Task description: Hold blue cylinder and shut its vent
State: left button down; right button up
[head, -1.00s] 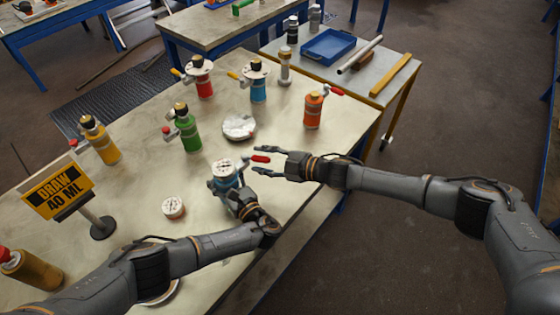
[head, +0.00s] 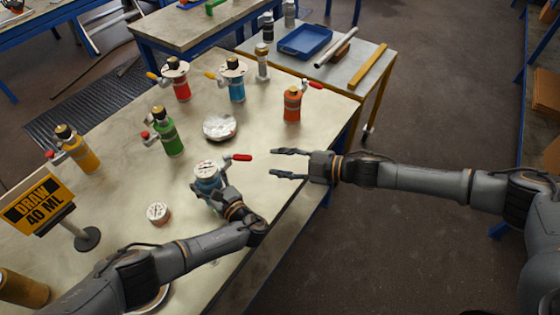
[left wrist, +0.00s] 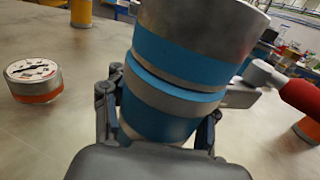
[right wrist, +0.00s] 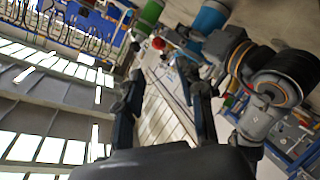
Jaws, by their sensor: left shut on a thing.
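The blue cylinder (head: 206,182) has grey bands and a pale dial-like top, and stands near the table's front edge. My left gripper (head: 222,196) is shut on it; the left wrist view shows a finger on each side of its blue body (left wrist: 170,108). Its vent lever (head: 241,157) has a red handle and points right; the red handle also shows in the left wrist view (left wrist: 301,97). My right gripper (head: 273,163) is open and empty, right of the handle and apart from it. I cannot tell whether the cylinder touches the table.
A second blue vessel (head: 236,88), a red one (head: 180,88), a green one (head: 168,138), a yellow one (head: 80,155) and an orange one (head: 292,106) stand on the table. A small dial-topped puck (head: 158,213) and a sign (head: 38,205) are to the left.

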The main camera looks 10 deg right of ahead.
jog(key=shift+s+a+f, duration=0.1)
jog(key=shift+s+a, duration=0.15)
jog(key=c, duration=0.3)
jog(key=s+a, duration=0.3)
jog(key=s+a+n, duration=0.1)
jog(key=s+a, duration=0.2)
jog(key=s+a+n, duration=0.1)
jog(key=s+a, duration=0.2)
jog(key=shift+a+f+t+y, duration=0.1)
jog(key=shift+f+t+y, duration=0.2)
jog(key=shift+f, duration=0.1)
grip_shut()
jog(key=m+t+h, duration=0.1)
jog(key=t+h, duration=0.4)
jog(key=t, duration=0.1)
send_near(238, 160)
jog(key=x, duration=0.5)
jog(key=shift+s+a+r, duration=0.1)
jog(key=shift+s+a, duration=0.1)
jog(key=shift+a, duration=0.1)
jog(key=shift+w+d, duration=0.15)
jog(key=shift+w, duration=0.4)
